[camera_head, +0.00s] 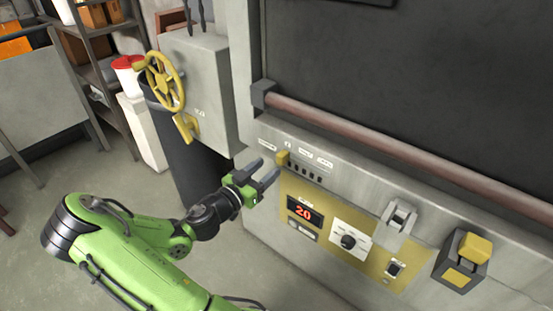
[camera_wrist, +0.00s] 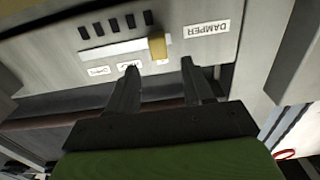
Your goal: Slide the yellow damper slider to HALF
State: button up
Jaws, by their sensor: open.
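The yellow damper slider (camera_head: 283,158) sits in a slot on the grey front panel, at the end nearest the DAMPER label (camera_wrist: 207,28). In the wrist view the slider (camera_wrist: 157,45) stands at the right end of a pale slot, by the first of several small position labels, whose words I cannot read. My gripper (camera_head: 266,170) is open and empty, just in front of the panel. In the wrist view its fingertips (camera_wrist: 159,66) are spread to either side of the slider's line, with the slider beyond them; they look apart from it.
A brown horizontal bar (camera_head: 390,150) runs above the slider. Below and right are a red display (camera_head: 303,212) reading 20, a black knob (camera_head: 348,241), a switch (camera_head: 394,268) and a yellow-capped box (camera_head: 467,260). A yellow handwheel (camera_head: 165,82) stands at the left.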

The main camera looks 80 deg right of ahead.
aim_at(279, 159)
jog(key=x, duration=0.6)
jog(key=shift+a, duration=0.1)
grip_shut()
